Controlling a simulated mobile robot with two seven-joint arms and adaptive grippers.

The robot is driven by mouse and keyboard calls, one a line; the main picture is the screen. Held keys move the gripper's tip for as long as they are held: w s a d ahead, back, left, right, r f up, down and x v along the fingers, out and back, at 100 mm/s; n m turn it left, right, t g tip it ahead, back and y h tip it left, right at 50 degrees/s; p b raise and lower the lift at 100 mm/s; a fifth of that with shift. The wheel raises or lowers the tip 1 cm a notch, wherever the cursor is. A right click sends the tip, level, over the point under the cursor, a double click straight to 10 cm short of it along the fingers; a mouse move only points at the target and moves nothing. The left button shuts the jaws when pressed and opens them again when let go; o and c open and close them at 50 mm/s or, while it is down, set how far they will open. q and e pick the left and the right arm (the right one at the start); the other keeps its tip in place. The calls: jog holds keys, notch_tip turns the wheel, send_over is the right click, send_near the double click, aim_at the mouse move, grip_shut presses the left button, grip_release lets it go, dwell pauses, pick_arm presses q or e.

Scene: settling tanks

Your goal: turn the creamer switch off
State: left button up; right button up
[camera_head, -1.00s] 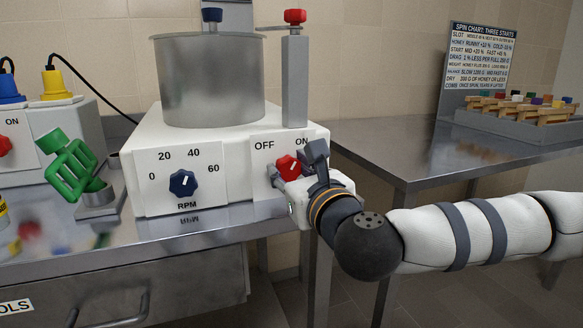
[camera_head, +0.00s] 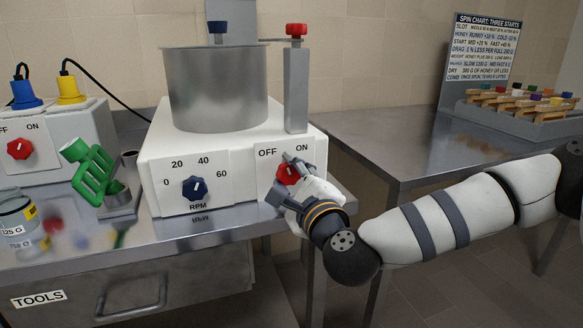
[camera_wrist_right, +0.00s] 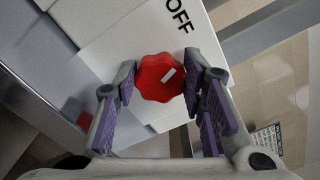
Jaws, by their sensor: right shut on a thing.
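The red switch knob (camera_head: 287,174) sits on the front of the white machine (camera_head: 240,192) that carries a steel pot, under OFF and ON labels. My right gripper (camera_head: 287,170) is at this knob and partly covers it. In the right wrist view the knob (camera_wrist_right: 160,77) lies between the two fingers, which are shut on it. Its white mark there slants toward the upper right, roughly toward the OFF lettering (camera_wrist_right: 179,15). The ON label is not in the wrist view. My left gripper is not in view.
A blue RPM dial (camera_head: 195,188) is left of the switch. Another box with a red OFF/ON knob (camera_head: 19,149) and two plugs stands at far left. A side table (camera_head: 400,150) holds a block tray.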

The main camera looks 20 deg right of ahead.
jog(key=shift+r+n+p, duration=0.1)
jog(key=shift+n+p, duration=0.5)
jog(key=shift+n, duration=0.6)
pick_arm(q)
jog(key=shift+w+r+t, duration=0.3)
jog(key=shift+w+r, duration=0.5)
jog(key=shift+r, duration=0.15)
pick_arm(e)
jog(key=shift+n, duration=0.3)
jog(key=shift+f, duration=0.2)
jog(key=o, duration=1.1)
jog(key=shift+o, duration=0.2)
jog(key=shift+s, duration=0.1)
jog(key=s, duration=1.1)
jog(key=shift+s+d, duration=0.2)
jog(key=shift+s, duration=0.2)
